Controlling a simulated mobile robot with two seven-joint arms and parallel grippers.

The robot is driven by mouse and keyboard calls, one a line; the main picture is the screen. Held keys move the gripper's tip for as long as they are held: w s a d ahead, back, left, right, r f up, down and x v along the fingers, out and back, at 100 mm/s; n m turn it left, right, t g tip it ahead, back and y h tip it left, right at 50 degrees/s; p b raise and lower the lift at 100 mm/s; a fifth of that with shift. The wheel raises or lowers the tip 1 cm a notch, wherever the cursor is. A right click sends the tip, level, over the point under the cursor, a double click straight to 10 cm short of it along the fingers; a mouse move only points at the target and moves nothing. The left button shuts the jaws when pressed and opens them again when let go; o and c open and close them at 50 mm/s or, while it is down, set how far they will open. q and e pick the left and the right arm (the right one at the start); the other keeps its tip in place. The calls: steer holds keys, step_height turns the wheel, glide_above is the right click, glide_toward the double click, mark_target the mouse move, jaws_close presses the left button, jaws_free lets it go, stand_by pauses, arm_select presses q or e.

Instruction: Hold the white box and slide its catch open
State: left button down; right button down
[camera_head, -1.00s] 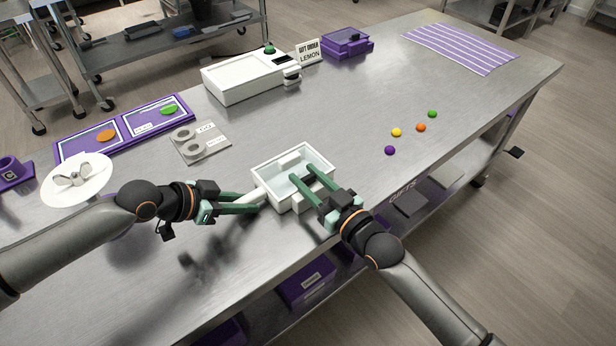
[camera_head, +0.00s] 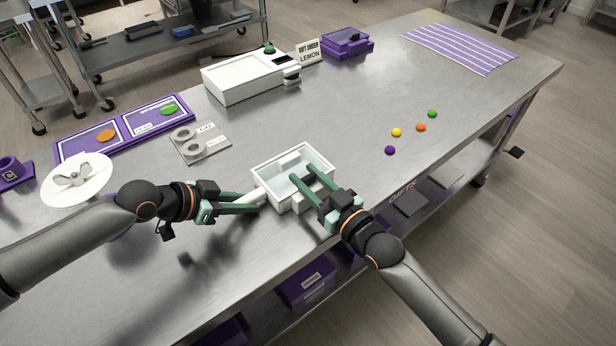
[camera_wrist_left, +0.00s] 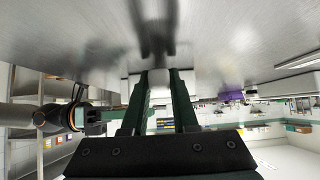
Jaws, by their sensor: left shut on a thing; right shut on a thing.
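The white box (camera_head: 268,164) is open-topped and stands on the steel table near its front edge. A short white handle (camera_head: 258,194) sticks out from its left side. My left gripper (camera_head: 261,201) is shut on this handle; in the left wrist view its two fingers (camera_wrist_left: 159,78) are close together with a pale piece between them. My right gripper (camera_head: 299,172) reaches over the box's front right side, its fingertips over the interior. It is shut on a small dark piece, apparently the catch (camera_head: 311,180), largely hidden by the fingers.
Several coloured gummies (camera_head: 396,132) lie to the right. A grey plate with two rings (camera_head: 203,148), purple trays (camera_head: 92,137) and a white machine (camera_head: 245,82) stand behind. A white round dish (camera_head: 76,180) is near my left arm. The table between box and gummies is clear.

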steer(key=shift+v, duration=1.05)
steer(key=shift+c, duration=2.2)
jaws_free()
steer(key=v, duration=1.2)
